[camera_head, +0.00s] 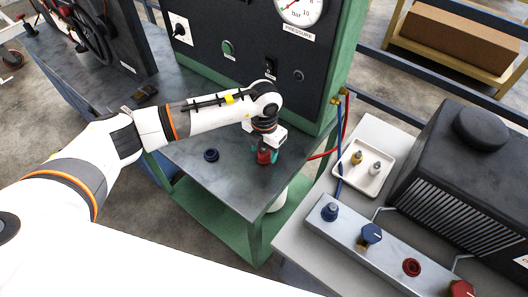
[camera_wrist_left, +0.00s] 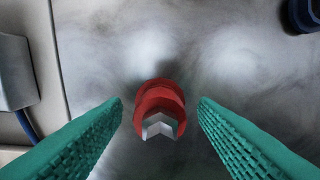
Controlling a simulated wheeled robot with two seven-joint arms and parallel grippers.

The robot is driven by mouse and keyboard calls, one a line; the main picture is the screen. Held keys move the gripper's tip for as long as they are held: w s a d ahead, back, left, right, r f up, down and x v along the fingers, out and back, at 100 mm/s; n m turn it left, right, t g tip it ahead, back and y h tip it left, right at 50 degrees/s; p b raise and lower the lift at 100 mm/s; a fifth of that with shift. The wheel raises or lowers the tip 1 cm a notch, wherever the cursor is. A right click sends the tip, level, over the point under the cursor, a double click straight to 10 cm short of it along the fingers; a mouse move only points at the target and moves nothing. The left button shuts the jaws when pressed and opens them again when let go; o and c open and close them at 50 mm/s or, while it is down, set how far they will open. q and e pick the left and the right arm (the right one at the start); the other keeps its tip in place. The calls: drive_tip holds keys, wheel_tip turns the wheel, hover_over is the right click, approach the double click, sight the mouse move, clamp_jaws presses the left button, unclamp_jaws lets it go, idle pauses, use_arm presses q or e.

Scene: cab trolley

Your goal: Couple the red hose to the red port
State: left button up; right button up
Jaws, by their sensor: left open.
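The red hose's end piece (camera_head: 264,156) stands on the dark metal trolley top. The red hose (camera_head: 322,155) runs from it to the right and up to the fittings on the panel's side. In the left wrist view the red end piece (camera_wrist_left: 158,103), with a pale metal tip, sits between my green fingers with a gap on both sides. My left gripper (camera_head: 266,152) is open over it. The red port (camera_head: 411,267) is on the light grey manifold bar at the lower right, and looks empty. My right gripper is not in view.
A dark blue round piece (camera_head: 211,155) lies on the trolley top. On the bar are a blue port (camera_head: 330,211), a blue knob (camera_head: 372,234) and a red knob (camera_head: 461,289). A white tray (camera_head: 384,184) holds two small fittings. A black ribbed machine (camera_head: 470,165) stands behind the bar.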

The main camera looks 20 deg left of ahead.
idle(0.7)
use_arm(q)
drive_tip(key=shift+c, duration=0.2)
clamp_jaws()
drive_tip(key=shift+r, duration=0.1)
drive_tip(key=shift+r, duration=0.1)
drive_tip(key=shift+w+r, duration=0.1)
drive_tip(key=shift+r, duration=0.25)
drive_tip(key=shift+r+p, duration=1.8)
drive_tip(key=shift+r, duration=0.7)
